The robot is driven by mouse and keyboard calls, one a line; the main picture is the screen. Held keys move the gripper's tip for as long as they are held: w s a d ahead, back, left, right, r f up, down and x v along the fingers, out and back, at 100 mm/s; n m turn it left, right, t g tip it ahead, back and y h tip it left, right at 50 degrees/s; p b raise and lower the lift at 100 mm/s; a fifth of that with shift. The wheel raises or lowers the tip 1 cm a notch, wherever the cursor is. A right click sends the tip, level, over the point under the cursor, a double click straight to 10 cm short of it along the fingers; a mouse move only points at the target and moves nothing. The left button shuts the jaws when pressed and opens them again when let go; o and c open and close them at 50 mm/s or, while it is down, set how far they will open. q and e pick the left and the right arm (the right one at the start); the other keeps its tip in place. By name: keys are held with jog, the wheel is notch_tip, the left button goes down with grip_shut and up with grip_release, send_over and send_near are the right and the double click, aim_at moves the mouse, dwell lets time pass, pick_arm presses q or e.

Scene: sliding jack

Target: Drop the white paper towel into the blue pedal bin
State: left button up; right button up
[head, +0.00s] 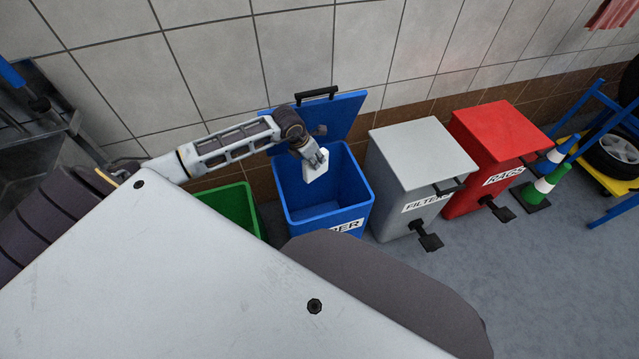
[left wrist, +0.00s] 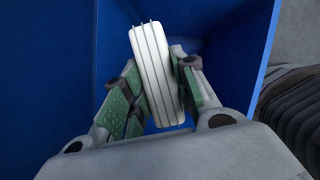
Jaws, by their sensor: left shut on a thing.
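The blue pedal bin (head: 325,216) stands in front of the tiled wall with its lid (head: 345,117) raised. My left gripper (head: 318,163) is over the bin's opening and shut on the white paper towel (head: 315,166). In the left wrist view the towel (left wrist: 157,72) is a white folded block with ridged lines, held between the fingers (left wrist: 158,95). The blue bin walls (left wrist: 235,65) surround it there. The bin's front label is partly hidden by my own body. My right gripper is not in view.
A green bin (head: 236,207) is left of the blue bin, partly covered by my arm and body. A grey bin (head: 418,165) and a red bin (head: 500,150) stand closed to the right. Green and blue cones (head: 543,188) and a tyre rack are further right.

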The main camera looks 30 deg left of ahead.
pick_arm(q)
jog(key=o, duration=1)
jog(key=shift+r, duration=0.15)
jog(key=v, duration=0.9)
jog(key=shift+s+a+r, duration=0.1)
jog(key=shift+s+r, duration=0.1)
jog(key=shift+r, duration=0.1)
jog(key=shift+v, duration=1.05)
